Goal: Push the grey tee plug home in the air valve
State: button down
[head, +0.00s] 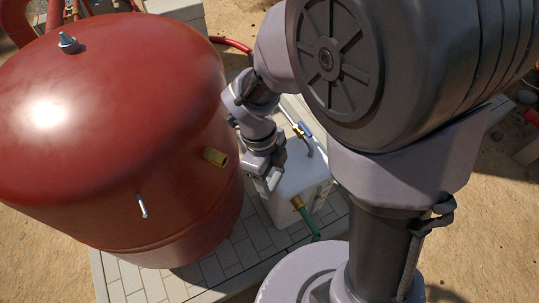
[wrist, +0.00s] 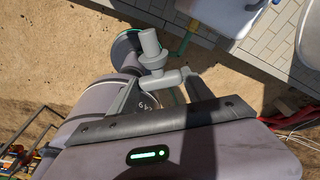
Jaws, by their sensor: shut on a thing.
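My gripper (wrist: 163,86) is shut on the grey tee plug (wrist: 152,50) in the wrist view. The plug's crossbar lies between the fingers, and its stem with a wider collar points away from the palm. In the head view, my gripper (head: 268,180) hangs between the red tank and the white box; the plug cannot be made out there. A short brass fitting (head: 215,157) sticks out of the red tank's side, to the left of my gripper and apart from it. I cannot tell for sure whether this is the air valve.
The large red tank (head: 110,120) fills the left of the head view. The white box (head: 290,190) stands close by, with a brass outlet (head: 298,202), a green hose (head: 310,227) and a blue-handled valve (head: 303,130). A small silver part (head: 142,206) sits on the tank. Paving (head: 215,268) lies below.

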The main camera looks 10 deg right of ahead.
jog(key=shift+s, duration=0.35)
jog(key=shift+f+b, duration=0.1)
jog(key=shift+b, duration=0.4)
jog(key=w+a, duration=0.3)
jog(key=a, duration=0.1)
jog(key=shift+w+a, duration=0.2)
jog(key=shift+w, duration=0.2)
jog(key=shift+w+a, duration=0.1)
jog(key=shift+w+a, duration=0.7)
jog(key=shift+a, duration=0.2)
jog(key=shift+w+a, duration=0.1)
jog(key=shift+a, duration=0.05)
